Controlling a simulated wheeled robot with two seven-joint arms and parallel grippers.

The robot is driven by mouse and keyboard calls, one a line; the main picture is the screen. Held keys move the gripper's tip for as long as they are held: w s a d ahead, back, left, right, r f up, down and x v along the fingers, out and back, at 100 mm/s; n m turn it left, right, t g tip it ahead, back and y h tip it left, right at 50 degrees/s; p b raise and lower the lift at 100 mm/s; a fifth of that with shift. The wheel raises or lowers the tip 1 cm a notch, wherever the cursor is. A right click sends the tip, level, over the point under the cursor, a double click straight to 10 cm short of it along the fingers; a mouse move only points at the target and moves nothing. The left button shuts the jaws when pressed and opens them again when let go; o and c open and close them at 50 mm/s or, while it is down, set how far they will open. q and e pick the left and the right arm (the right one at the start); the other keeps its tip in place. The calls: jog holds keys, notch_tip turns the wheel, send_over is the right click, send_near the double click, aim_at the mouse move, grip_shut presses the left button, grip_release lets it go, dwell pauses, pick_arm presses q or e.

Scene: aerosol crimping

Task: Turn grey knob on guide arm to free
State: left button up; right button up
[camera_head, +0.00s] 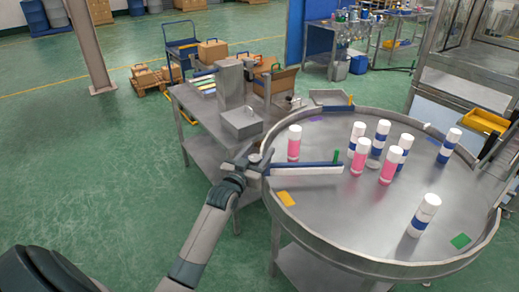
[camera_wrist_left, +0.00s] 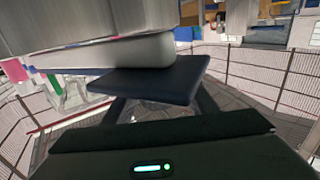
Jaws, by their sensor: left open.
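The guide arm (camera_head: 305,169), a blue and white bar, reaches over the round steel table from its left rim. My left gripper (camera_head: 257,165) is at the bar's left end, by the rim, with its jaws open. The grey knob cannot be made out clearly in the head view, where the gripper crowds that end. In the left wrist view a large, rounded grey metal part (camera_wrist_left: 100,22) fills the top left, very close; I cannot tell if it is the knob. A dark blue plate (camera_wrist_left: 150,84) lies below it, in front of the gripper. Contact is unclear. My right gripper is out of view.
Several white-capped cans, pink or blue-banded, stand on the round table (camera_head: 345,225), including a pink one (camera_head: 294,144) close behind the bar. A steel bench (camera_head: 205,128) with a grey machine (camera_head: 231,84) adjoins behind the gripper. Green floor is open at left.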

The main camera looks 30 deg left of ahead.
pick_arm(q)
jog(key=shift+w, duration=0.2)
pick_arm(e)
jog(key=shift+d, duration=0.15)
pick_arm(q)
jog(key=shift+c, duration=0.7)
jog(key=c, duration=0.9)
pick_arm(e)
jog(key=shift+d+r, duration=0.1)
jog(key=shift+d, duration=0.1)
pick_arm(q)
jog(key=shift+r+y, duration=0.15)
jog(key=shift+y, duration=0.15)
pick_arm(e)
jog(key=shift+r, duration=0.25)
pick_arm(q)
jog(key=shift+a+n+y+p, duration=0.1)
jog(key=shift+n+y+p, duration=0.2)
jog(key=shift+n+p, duration=0.1)
jog(key=shift+a+n+y, duration=0.1)
jog(key=shift+n+y, duration=0.2)
jog(key=shift+y, duration=0.1)
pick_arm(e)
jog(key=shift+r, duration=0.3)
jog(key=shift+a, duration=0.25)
